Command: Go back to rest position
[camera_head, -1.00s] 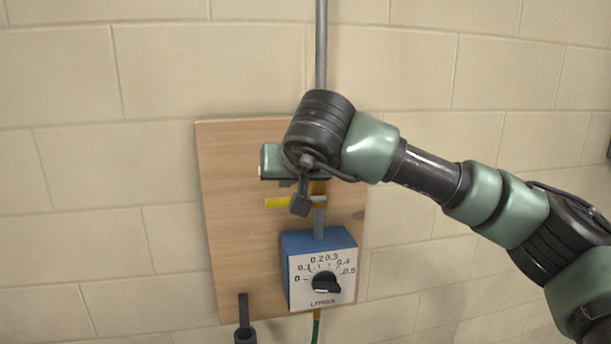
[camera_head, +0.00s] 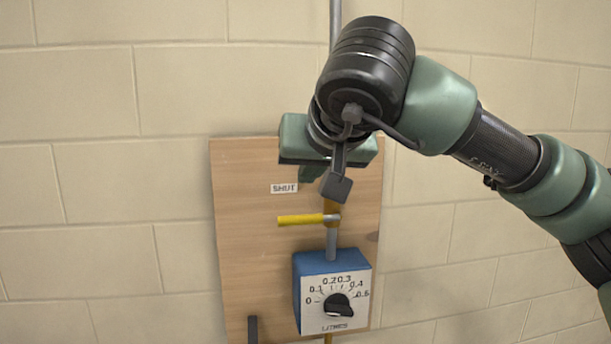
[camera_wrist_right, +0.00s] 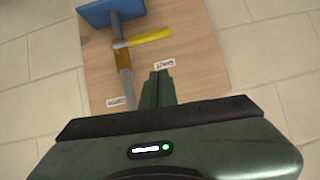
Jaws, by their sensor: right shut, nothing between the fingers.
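My right gripper (camera_head: 306,174) is in front of the upper part of the wooden board, above the yellow lever (camera_head: 300,220). Its fingers are together and hold nothing; they also show in the right wrist view (camera_wrist_right: 158,90), apart from the lever (camera_wrist_right: 150,37). The lever lies level, pointing left from the grey pipe (camera_head: 331,244). My right arm comes in from the right and hides part of the pipe and the board's top right. My left gripper is in neither view.
The wooden board (camera_head: 245,235) is on a pale block wall (camera_head: 110,180). It bears a SHUT label (camera_head: 284,188) and a blue dial box (camera_head: 325,263) marked in litres. A dark piece (camera_head: 252,329) shows at the board's lower left. The wall to the left is clear.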

